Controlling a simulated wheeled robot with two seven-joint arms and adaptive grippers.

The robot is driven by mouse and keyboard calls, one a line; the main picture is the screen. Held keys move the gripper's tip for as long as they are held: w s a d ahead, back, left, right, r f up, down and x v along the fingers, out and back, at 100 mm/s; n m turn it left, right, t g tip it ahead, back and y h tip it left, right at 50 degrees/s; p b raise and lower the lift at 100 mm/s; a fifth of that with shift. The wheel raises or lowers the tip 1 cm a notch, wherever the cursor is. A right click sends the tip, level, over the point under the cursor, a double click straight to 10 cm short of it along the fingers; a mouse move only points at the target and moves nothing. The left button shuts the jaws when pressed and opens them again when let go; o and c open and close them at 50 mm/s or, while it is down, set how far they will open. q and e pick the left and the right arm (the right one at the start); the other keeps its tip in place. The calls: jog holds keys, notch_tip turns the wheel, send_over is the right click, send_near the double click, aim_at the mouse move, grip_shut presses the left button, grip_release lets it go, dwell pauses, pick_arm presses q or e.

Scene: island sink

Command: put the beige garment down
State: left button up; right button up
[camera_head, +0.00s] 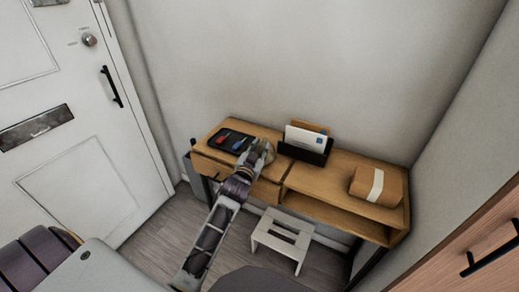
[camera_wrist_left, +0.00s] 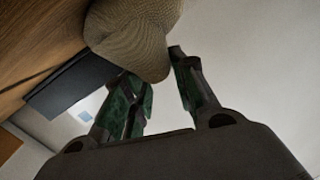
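The beige garment (camera_wrist_left: 135,35) is a rounded, ribbed bundle at the top of the left wrist view. In the head view it shows small (camera_head: 268,149) at the end of my left arm, over the wooden desk (camera_head: 325,184). My left gripper (camera_wrist_left: 160,72) has its two fingers on either side of the bundle's lower end and appears shut on it. In the head view this gripper (camera_head: 257,154) is partly hidden by its own wrist. I cannot tell whether the bundle touches the desk top. My right gripper is not in view.
A black tray (camera_head: 226,148) with a red and a blue item lies left of the gripper. A black letter holder (camera_head: 303,154) with envelopes stands right of it. A brown parcel (camera_head: 365,184) sits at the desk's right end. A white stool (camera_head: 283,239) stands below.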

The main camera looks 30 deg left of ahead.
pick_arm(q)
jog(key=o, duration=0.3)
jog(key=shift+o, duration=0.2)
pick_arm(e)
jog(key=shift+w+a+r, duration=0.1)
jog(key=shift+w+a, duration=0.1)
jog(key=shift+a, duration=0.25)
pick_arm(q)
jog(key=shift+r, duration=0.15)
